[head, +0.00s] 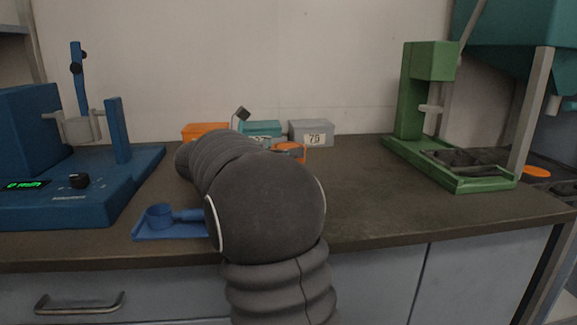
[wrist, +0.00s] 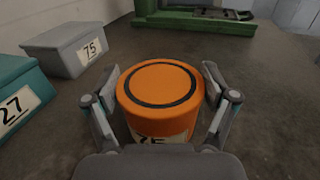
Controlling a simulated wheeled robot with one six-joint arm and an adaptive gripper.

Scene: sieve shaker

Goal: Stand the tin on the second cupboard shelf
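The orange tin (wrist: 160,92) stands upright on the dark worktop in the wrist view, with a dark ring on its lid. A pale label on its near side is partly hidden by my gripper. My gripper (wrist: 160,100) has one finger on each side of the tin and looks open, with narrow gaps at the sides. In the head view a bit of the tin (head: 291,148) shows behind my arm, and my gripper is hidden there. I cannot make out the second cupboard shelf.
A grey box (head: 312,133) marked 75, a teal box (head: 262,129) and an orange box (head: 204,131) stand along the wall. A blue machine (head: 110,175) and blue tray (head: 150,235) are left. A green stand (head: 415,100) is right. Worktop right of my arm is clear.

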